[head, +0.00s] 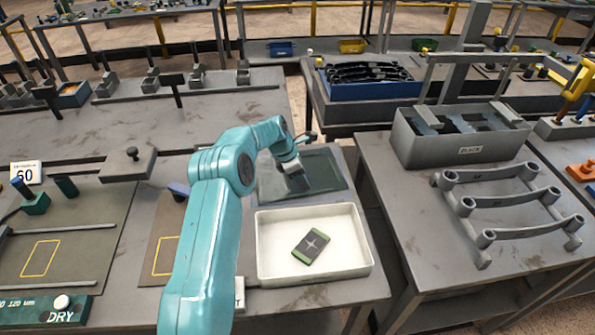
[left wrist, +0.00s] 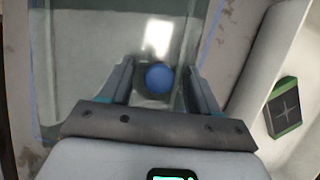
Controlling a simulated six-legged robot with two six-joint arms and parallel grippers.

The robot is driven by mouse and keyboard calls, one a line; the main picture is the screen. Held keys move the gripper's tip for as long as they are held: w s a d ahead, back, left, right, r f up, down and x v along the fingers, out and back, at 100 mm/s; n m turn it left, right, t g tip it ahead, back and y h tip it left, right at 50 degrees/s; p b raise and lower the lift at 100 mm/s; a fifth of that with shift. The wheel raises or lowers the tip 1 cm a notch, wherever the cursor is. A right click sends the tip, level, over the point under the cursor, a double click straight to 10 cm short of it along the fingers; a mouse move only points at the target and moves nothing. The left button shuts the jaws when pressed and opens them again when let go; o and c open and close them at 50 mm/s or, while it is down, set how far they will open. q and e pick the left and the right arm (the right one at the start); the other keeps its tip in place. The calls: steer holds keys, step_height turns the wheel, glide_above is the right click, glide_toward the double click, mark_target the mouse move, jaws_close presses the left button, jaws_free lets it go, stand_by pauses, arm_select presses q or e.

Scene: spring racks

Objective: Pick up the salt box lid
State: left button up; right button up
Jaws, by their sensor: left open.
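A flat, see-through greenish panel (head: 326,168), which I take for the salt box lid, lies at the back of the near table, behind the white tray. In the left wrist view the lid (left wrist: 80,55) fills the middle and left, with bluish edges and a round blue knob (left wrist: 159,77). My left gripper (head: 299,184) is over the lid, pointing down. In the left wrist view its open fingers (left wrist: 160,88) stand on either side of the knob; whether they touch it cannot be told. The gripper hides the knob in the head view. My right gripper is not in view.
A white tray (head: 262,240) holding a green-edged dark block (head: 310,246) stands just in front of the lid. A grey bin (head: 445,151) and a curved rack (head: 475,210) occupy the right table. A grey block with a knob (head: 128,163) lies left of my arm.

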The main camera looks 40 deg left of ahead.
arm_select(q)
steer(key=shift+w+f, duration=0.15)
steer(key=shift+f, duration=0.15)
jaws_close()
steer(key=shift+r, duration=0.1)
